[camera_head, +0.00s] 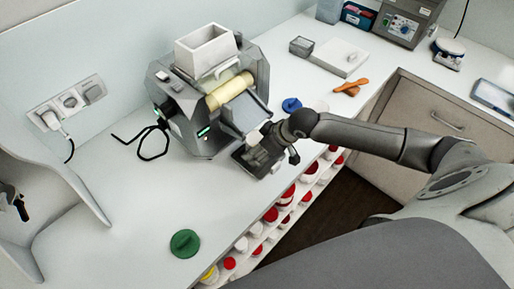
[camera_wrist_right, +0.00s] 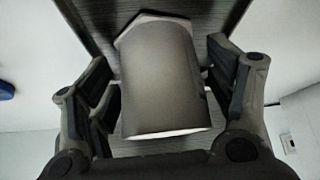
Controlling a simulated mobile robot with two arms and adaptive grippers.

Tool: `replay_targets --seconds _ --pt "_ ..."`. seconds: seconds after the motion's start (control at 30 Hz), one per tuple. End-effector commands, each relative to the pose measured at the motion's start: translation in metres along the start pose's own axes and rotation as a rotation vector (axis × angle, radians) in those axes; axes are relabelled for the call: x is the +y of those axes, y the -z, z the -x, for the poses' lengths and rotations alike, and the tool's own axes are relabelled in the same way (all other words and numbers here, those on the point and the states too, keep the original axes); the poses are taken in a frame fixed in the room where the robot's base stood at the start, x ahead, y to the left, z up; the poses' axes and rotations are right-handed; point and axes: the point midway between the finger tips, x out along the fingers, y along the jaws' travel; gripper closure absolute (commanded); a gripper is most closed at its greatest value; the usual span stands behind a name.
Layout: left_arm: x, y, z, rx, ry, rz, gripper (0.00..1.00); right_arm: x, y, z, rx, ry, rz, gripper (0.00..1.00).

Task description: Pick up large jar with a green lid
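A round green lid (camera_head: 185,243) lies on the white counter at the front left; no jar wall shows under it. My right gripper (camera_head: 268,150) is over the dark tray in front of the mill. In the right wrist view a pale, lidless-looking jar-like vessel (camera_wrist_right: 163,78) stands between the fingers of the right gripper (camera_wrist_right: 162,95). The fingers straddle it, with narrow gaps seeming to show at the sides. In the head view the gripper hides most of this vessel. My left gripper (camera_head: 22,208) shows only in part at the left edge, and its fingers are unclear.
The three-roll-type mill (camera_head: 210,85) with a white hopper stands behind the right gripper. Several red-lidded jars (camera_head: 270,215) stand on a shelf below the counter edge. A blue lid (camera_head: 291,105) and an orange tool (camera_head: 351,87) lie farther back. The counter left of the mill is mostly clear.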

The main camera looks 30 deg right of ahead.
Motion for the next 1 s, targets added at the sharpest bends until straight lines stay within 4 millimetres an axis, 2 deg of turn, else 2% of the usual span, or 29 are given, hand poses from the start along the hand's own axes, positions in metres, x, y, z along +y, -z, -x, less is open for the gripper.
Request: replay_targets --seconds 0.03,0.2,0.27,0.67,0.9,1.0 --pt "0.001 0.000 0.000 0.001 -0.001 0.000 1.00 0.000 0.000 0.000 0.000 0.000 0.000 0.36" --pt "0.003 0.002 0.000 0.002 -0.003 -0.001 1.00 0.000 0.000 0.000 0.000 0.000 0.000 0.58" --pt "0.003 0.002 0.000 0.003 -0.003 -0.001 1.00 0.000 0.000 0.000 0.000 0.000 0.000 0.63" --pt "0.003 0.004 -0.004 0.007 -0.003 -0.002 1.00 0.000 0.004 0.006 0.003 -0.001 0.001 0.63" --pt "0.003 0.004 -0.018 0.009 -0.003 -0.001 1.00 0.001 0.018 0.031 0.002 -0.003 0.002 0.63" --pt "0.003 0.004 -0.021 0.009 -0.003 -0.001 1.00 0.001 0.001 0.038 -0.004 -0.002 0.000 0.63"
